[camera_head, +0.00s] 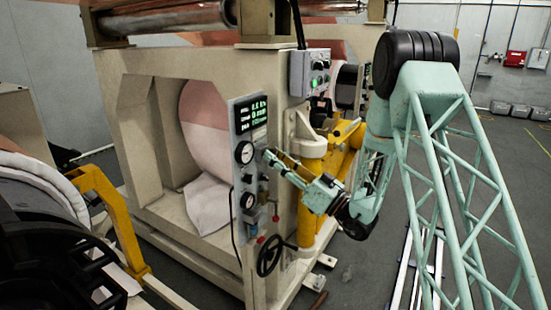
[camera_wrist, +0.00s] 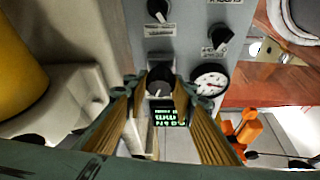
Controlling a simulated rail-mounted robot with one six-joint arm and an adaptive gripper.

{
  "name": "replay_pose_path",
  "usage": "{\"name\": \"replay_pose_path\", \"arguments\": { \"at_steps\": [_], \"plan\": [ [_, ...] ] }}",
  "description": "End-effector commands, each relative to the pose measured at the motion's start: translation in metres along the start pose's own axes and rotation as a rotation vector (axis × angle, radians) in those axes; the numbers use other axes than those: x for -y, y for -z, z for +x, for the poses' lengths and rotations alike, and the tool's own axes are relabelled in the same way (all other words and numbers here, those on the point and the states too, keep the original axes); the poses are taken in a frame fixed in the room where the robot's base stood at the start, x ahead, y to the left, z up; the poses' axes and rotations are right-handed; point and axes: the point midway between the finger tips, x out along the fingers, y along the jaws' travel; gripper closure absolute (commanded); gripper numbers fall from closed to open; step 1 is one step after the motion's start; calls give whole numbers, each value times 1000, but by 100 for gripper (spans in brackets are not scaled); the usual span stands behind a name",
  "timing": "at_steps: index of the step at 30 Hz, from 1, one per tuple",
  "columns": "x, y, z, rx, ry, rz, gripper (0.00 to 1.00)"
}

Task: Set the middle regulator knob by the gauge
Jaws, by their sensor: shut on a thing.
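The control panel (camera_head: 250,175) stands upright on the cream machine, with a white upper gauge (camera_head: 243,152) and a lower gauge (camera_head: 248,201) on its left side. My gripper (camera_head: 266,157) reaches the panel from the right, near the upper gauge. In the wrist view, my gripper (camera_wrist: 160,84) is shut on a black knob (camera_wrist: 160,80), one finger on each side. A white gauge (camera_wrist: 210,81) sits just right of it, its needle too small to read. Two more black knobs (camera_wrist: 158,10) (camera_wrist: 219,38) show above. I cannot tell which knob is the middle one.
A green-lit display (camera_head: 251,114) tops the panel; it also shows below the held knob in the wrist view (camera_wrist: 170,117). A black handwheel (camera_head: 269,255) sits below the panel. A yellow bracket (camera_head: 313,175) stands close behind my arm.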

Motion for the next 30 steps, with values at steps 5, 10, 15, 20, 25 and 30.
{"name": "replay_pose_path", "arguments": {
  "at_steps": [5, 10, 15, 20, 25, 30],
  "plan": [
    [-1, -1, 0, 1, 44, -107, 87],
    [-1, -1, 0, 1, 73, -177, 87],
    [-1, -1, 0, 2, 88, -211, 87],
    [-1, -1, 0, 2, 91, -220, 87],
    [-1, -1, 0, 2, 91, -220, 87],
    [-1, -1, 0, 2, 91, -219, 70]
  ]
}}
